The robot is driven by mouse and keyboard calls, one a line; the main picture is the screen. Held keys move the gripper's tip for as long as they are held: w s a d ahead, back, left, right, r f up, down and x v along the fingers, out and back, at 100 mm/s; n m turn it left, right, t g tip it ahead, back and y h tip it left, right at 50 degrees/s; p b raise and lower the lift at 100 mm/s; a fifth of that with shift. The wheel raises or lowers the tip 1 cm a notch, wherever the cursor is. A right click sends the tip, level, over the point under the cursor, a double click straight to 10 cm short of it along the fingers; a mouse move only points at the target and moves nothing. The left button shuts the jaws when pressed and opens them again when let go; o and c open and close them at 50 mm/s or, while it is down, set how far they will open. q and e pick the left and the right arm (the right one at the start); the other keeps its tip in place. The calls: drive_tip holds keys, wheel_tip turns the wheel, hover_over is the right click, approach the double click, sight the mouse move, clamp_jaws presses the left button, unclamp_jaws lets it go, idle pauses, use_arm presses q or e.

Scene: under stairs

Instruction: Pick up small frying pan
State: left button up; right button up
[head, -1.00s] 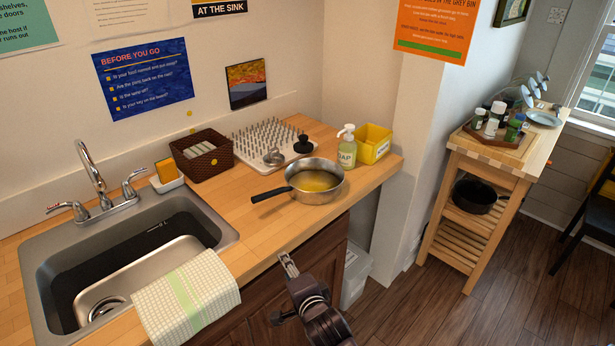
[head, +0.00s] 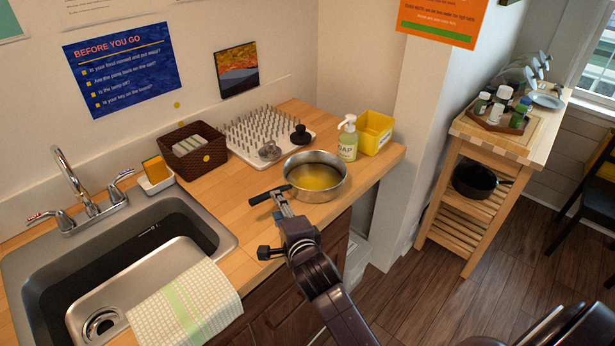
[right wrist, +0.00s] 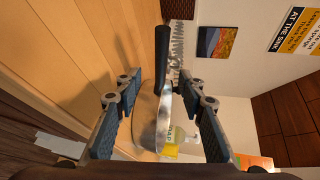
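A small steel frying pan (head: 334,190) with a yellowish inside and a black handle sits on the wooden counter, near its front edge. My right gripper (head: 281,201) is at the pan's handle, which it partly hides in the head view. In the right wrist view the gripper (right wrist: 160,84) is open, its two fingers apart on either side of the pan. The black handle (right wrist: 162,55) shows between and beyond the fingers, and the steel body (right wrist: 146,125) also shows between them. I cannot tell whether the fingers touch the pan. My left gripper is not in view.
Behind the pan are a spiked drying rack (head: 254,131), a soap bottle (head: 348,144) and a yellow bin (head: 372,136). The sink (head: 60,255) and a towel (head: 184,304) are at left. A darker pan (head: 474,181) sits on the cart (head: 447,190) at right.

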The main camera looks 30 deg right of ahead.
drive_tip(key=shift+w+p, duration=0.6)
drive_tip(key=shift+w, duration=0.2)
drive_tip(key=shift+p+x, duration=0.3)
drive_tip(key=shift+x, duration=0.85)
drive_tip(key=shift+w+d+f, duration=0.1)
drive_tip(key=shift+w+f, duration=0.25)
drive_tip(key=shift+w, duration=0.3)
drive_tip(key=c, duration=0.7)
clamp_jaws()
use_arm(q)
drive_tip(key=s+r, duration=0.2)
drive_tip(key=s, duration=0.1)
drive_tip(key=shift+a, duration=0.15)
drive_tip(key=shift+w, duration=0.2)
use_arm(e)
drive_tip(key=shift+r, duration=0.15)
